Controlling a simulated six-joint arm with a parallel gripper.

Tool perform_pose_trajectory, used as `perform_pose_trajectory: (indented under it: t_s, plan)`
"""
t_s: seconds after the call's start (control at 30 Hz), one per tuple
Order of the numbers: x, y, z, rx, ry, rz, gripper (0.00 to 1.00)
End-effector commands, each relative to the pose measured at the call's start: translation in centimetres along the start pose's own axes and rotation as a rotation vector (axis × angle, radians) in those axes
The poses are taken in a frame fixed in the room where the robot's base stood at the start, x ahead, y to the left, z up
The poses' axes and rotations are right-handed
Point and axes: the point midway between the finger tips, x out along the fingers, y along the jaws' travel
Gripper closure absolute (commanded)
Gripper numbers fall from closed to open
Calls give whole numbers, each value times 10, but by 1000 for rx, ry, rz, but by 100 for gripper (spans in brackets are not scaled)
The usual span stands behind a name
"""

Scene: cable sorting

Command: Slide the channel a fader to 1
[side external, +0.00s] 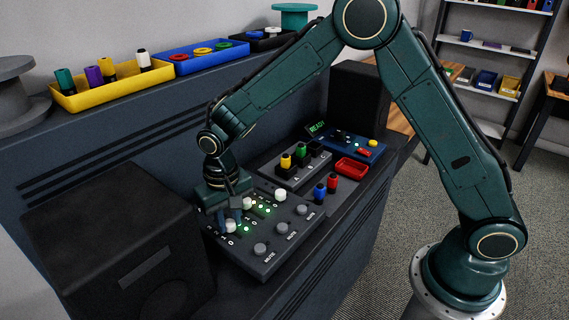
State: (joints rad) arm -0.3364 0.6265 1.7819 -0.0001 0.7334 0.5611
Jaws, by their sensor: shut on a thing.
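The dark mixer panel (289,244) lies on the console, with three pale fader caps, lit green dots and three grey mute buttons. One cap (230,226) sits at the panel's left, near a 0 mark. A second cap (247,203) is at the middle and a third cap (281,195) is at the right. My gripper (236,207) points down over the left part of the panel, its fingers shut at the left and middle caps. Its fingers and body hide part of the slots there. I cannot clearly read which cap is channel A.
A black box (125,250) stands close to the left of the panel. Red and blue plugs (326,187) stand to its right. Behind are a grey A-B-C socket block (290,178), a red tray (352,168) and a blue panel (345,147). Yellow (110,88) and blue bins sit on the back ledge.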

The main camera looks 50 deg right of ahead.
Motion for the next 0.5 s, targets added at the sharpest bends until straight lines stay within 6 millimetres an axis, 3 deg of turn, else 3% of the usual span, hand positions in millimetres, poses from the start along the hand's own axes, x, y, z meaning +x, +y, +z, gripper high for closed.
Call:
perform_pose_trajectory:
  t_s: [0.17,0.2,0.3,0.5]
  plan:
    - [0,0,0,1,-1,0,100]
    - [0,0,0,1,-1,0,72]
    - [0,0,0,1,0,0,53]
    - [0,0,0,1,0,0,53]
